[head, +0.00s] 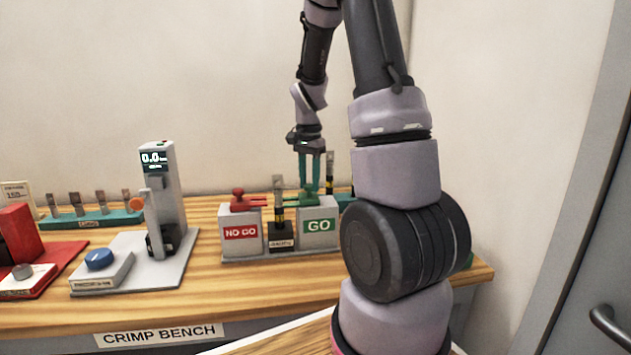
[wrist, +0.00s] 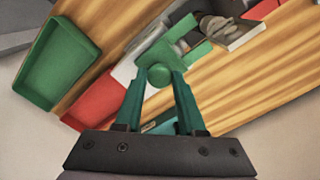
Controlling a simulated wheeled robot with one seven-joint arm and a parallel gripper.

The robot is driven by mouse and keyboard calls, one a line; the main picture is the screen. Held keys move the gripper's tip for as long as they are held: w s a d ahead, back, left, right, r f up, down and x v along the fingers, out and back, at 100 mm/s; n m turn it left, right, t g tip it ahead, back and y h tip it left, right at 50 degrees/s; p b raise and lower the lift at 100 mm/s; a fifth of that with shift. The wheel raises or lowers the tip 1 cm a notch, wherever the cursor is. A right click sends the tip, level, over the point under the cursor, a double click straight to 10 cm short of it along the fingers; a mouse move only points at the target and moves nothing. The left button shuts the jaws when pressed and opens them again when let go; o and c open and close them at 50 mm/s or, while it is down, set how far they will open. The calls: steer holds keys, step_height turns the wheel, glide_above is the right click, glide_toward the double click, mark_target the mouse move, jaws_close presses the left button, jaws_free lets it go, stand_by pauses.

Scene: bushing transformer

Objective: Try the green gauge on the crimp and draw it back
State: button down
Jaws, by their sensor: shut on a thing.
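The green gauge (head: 309,197) is at the top of the white block labelled GO (head: 319,226); I cannot tell if it still touches the block. My gripper (head: 316,187) points down from above, its teal fingers shut on the gauge's round knob. In the wrist view the knob (wrist: 159,75) sits between the fingertips (wrist: 160,82), and the gauge's forked end (wrist: 190,42) points up and right. The crimp (head: 279,198) stands upright in a dark holder (head: 281,238) just left of the GO block, apart from my fingers.
A red gauge (head: 239,201) sits on the NO GO block (head: 241,232) beyond the crimp. A measuring stand (head: 163,190) with a display is farther left. Behind it is a rack of lugs (head: 95,218). A green tray (wrist: 58,68) and a red tray (wrist: 97,103) show in the wrist view.

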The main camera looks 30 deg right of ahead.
mark_target(309, 185)
steer(key=c, duration=0.5)
jaws_free()
steer(key=shift+r, duration=0.15)
step_height(309, 185, up, 11)
steer(key=shift+f, duration=0.2)
